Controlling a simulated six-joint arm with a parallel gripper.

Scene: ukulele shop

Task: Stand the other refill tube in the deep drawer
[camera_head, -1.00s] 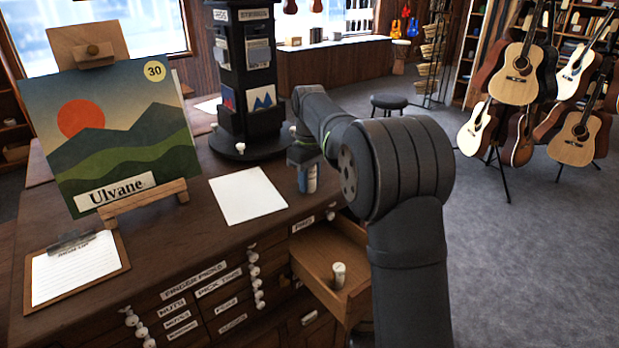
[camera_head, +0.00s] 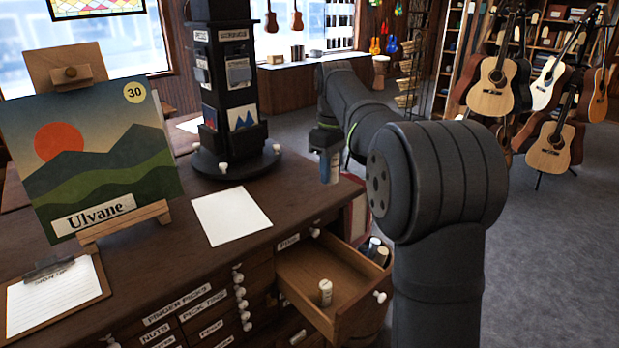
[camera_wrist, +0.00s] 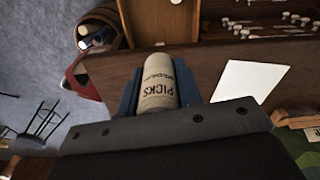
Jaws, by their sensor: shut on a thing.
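My gripper (camera_head: 329,152) is shut on a pale refill tube marked PICKS, which shows between the blue fingers in the wrist view (camera_wrist: 158,88). In the head view the gripper is above the counter's right edge, and the fingers hide much of the tube. The deep drawer (camera_head: 352,318) is pulled out from the counter front, lower in the picture than the gripper. Another pale tube (camera_head: 325,293) stands upright inside it, near the front. The wrist view shows part of the drawer (camera_wrist: 135,22) at the top.
A container with several rolled or bottle-like items (camera_head: 375,248) stands beyond the drawer, near a red object (camera_head: 357,214). A white sheet (camera_head: 230,216) lies on the counter (camera_head: 290,195). A dark display tower (camera_head: 228,90) and an easel picture (camera_head: 90,155) stand left of the gripper.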

